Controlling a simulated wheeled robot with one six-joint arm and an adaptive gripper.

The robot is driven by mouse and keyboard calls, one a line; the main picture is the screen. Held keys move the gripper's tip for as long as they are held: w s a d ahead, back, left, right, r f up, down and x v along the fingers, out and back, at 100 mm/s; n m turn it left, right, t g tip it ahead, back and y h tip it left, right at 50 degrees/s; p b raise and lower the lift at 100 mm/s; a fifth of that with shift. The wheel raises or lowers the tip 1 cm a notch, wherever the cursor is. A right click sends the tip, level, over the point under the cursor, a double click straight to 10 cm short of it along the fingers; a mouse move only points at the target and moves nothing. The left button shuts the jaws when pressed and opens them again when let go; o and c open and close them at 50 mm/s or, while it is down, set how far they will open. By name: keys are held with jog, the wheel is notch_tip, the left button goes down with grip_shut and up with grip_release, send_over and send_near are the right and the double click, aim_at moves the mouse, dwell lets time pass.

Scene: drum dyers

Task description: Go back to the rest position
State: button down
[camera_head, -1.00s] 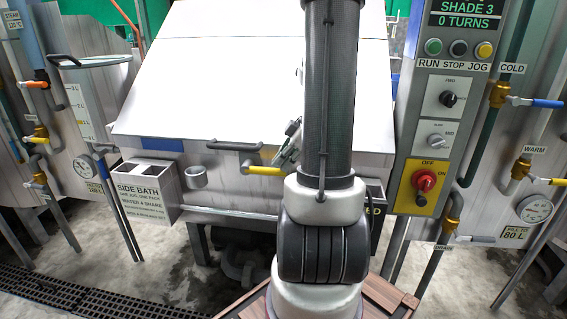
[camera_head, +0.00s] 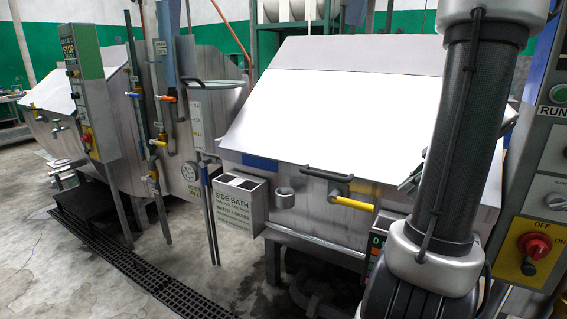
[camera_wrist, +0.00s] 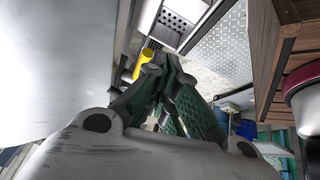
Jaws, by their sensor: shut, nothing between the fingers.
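My gripper (camera_wrist: 165,68) is shut with nothing between its green-padded fingers in the wrist view. In the head view my arm rises on the right side, in front of the dyeing machine, and hides most of my gripper; only a small dark part shows beside the arm. The machine's big white sloping lid (camera_head: 335,105) is down.
A side bath box (camera_head: 240,200) and small cup (camera_head: 284,198) hang on the machine's front. A control panel with a red switch (camera_head: 534,246) is at the right edge. Another machine's control box (camera_head: 90,95) stands at the left. Open concrete floor and a drain grate (camera_head: 140,270) lie front left.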

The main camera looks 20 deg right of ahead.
jog(key=s+a+m+g+h, duration=0.1)
jog(key=s+a+m+g, duration=0.35)
jog(key=m, duration=0.95)
jog(key=a+r+n+t+h, duration=0.1)
jog(key=a+r+n, duration=0.1)
jog(key=a+r, duration=0.2)
jog(key=a+r+n+t+h, duration=0.1)
jog(key=a+r, duration=0.3)
jog(key=a, duration=0.6)
jog(key=shift+s+a+n+t, duration=0.4)
jog(key=shift+s+n+t, duration=0.05)
jog(key=shift+n+t, duration=0.3)
